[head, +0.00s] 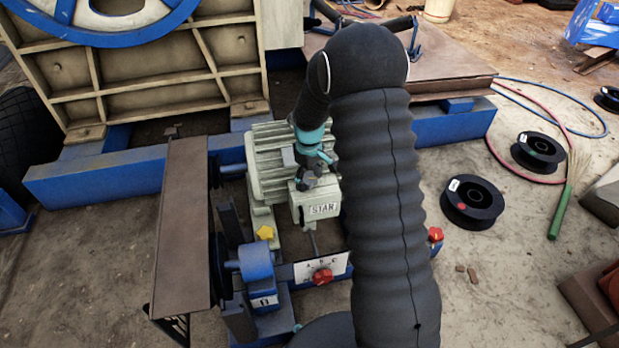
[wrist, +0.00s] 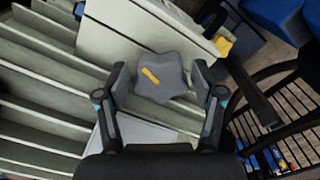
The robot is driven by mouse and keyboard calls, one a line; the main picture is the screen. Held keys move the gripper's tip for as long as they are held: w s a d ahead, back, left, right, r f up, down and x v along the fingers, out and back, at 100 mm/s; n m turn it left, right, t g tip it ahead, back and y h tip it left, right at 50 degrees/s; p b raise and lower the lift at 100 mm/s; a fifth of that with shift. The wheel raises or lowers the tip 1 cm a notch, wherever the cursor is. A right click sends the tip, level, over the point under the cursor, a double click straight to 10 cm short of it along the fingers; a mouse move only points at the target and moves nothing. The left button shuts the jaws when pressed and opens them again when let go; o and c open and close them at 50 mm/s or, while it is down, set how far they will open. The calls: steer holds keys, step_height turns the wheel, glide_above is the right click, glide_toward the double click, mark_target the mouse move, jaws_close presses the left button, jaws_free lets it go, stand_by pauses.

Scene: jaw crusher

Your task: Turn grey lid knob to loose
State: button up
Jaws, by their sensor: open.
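The grey lid knob (wrist: 162,78) is star-shaped with a yellow mark on top. In the wrist view it sits between the two open fingers of my gripper (wrist: 163,92), with a gap visible on each side. It is on a pale green ribbed housing (wrist: 40,90). In the head view my gripper (head: 312,182) is over the box marked "STAN" (head: 323,210) on the pale green motor (head: 270,160). My arm and gripper hide the knob there.
A yellow star knob (head: 265,232) and a red knob (head: 322,276) on a white A-B-C plate (head: 338,263) are in front of the motor. A brown guard plate (head: 183,225) stands to the left. Black spools (head: 472,203) lie on the floor at right.

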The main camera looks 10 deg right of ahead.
mark_target(309, 180)
step_height(309, 180, up, 12)
stand_by(0.5)
steer(key=shift+m, duration=0.3)
steer(key=s+r+m+t+p, duration=0.1)
steer(key=s+r+m+t, duration=0.1)
steer(key=s+r, duration=0.4)
steer(key=s+r+m+t, duration=0.1)
steer(key=s+r, duration=0.5)
steer(key=s, duration=0.9)
steer(key=s+r+m+t+p, duration=0.1)
steer(key=s+r+m+t, duration=0.1)
steer(key=s+r, duration=0.4)
steer(key=s+m, duration=0.1)
steer(key=s, duration=0.4)
steer(key=shift+t+p, duration=0.3)
steer(key=shift+p, duration=0.05)
steer(key=shift+s+a, duration=0.1)
